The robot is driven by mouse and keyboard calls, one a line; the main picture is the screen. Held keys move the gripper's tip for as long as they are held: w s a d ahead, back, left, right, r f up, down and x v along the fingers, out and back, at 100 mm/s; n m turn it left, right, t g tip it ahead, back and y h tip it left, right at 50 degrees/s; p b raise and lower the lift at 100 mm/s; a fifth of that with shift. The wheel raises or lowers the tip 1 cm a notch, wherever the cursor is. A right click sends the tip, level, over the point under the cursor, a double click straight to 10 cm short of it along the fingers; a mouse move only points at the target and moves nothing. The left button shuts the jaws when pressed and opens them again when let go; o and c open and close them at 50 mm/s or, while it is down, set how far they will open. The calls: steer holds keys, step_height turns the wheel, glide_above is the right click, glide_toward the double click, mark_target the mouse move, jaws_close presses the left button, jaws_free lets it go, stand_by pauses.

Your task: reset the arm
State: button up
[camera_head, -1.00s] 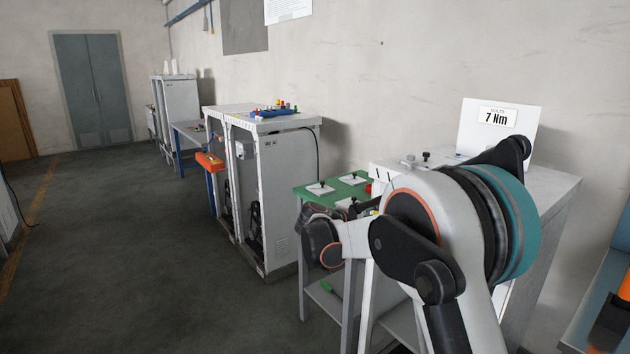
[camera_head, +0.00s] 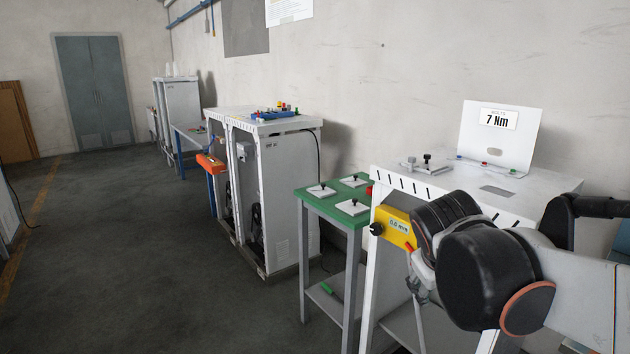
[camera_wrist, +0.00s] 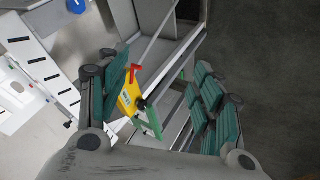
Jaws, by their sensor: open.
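My gripper (camera_wrist: 160,82) is open and empty in the wrist view, its green-padded fingers spread wide. Beyond the fingers, a yellow box (camera_wrist: 126,100) and a red part (camera_wrist: 135,70) show. In the head view, my arm reaches in from the right edge, in front of the white workstation. My gripper (camera_head: 420,288) shows only partly there, below the dark wrist joints, and its fingers are mostly hidden. The yellow box (camera_head: 398,226), marked 0.8, is on the workstation's front, partly covered by my wrist.
A tall white frame unit (camera_head: 285,190) stands farther back. The grey floor (camera_head: 150,260) at left is clear.

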steer(key=s+a+f+m+y, duration=0.1)
steer(key=s+f+m, duration=0.1)
steer(key=s, duration=0.5)
steer(key=s+a+f+m+y, duration=0.1)
steer(key=s+f, duration=0.3)
steer(key=s, duration=0.4)
steer(key=shift+s+a+m+t+y, duration=0.25)
steer(key=shift+a+m+t+y, duration=0.15)
steer(key=shift+a+y, duration=0.35)
steer(key=shift+c, duration=0.2)
stand_by(1.4)
